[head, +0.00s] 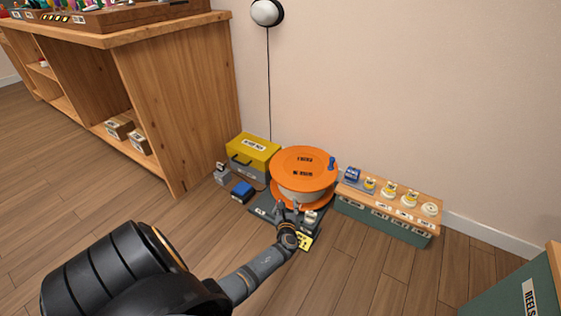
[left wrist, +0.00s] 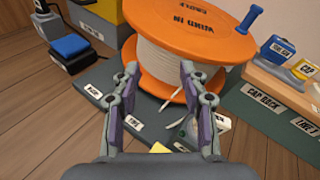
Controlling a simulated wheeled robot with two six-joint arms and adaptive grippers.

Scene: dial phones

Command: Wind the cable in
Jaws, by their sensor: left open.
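An orange cable reel (head: 304,168) stands on a dark grey base plate (head: 262,210) on the floor, with pale cable (left wrist: 165,65) wound around its core. A blue crank knob (head: 332,162) sticks up near the right rim of its top disc; it also shows in the left wrist view (left wrist: 248,18). My left gripper (head: 287,210) is open and empty at the front of the reel. In the left wrist view its two fingers (left wrist: 160,85) frame the wound core, and I cannot tell whether they touch it. A short cable piece shows below the core. My right gripper is not in view.
A yellow-lidded box (head: 253,148) and a blue block (head: 242,191) stand left of the reel. A green-sided rack (head: 385,220) with caps stands close on the right. A wooden shelf (head: 170,90) is at left. Floor in front is clear.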

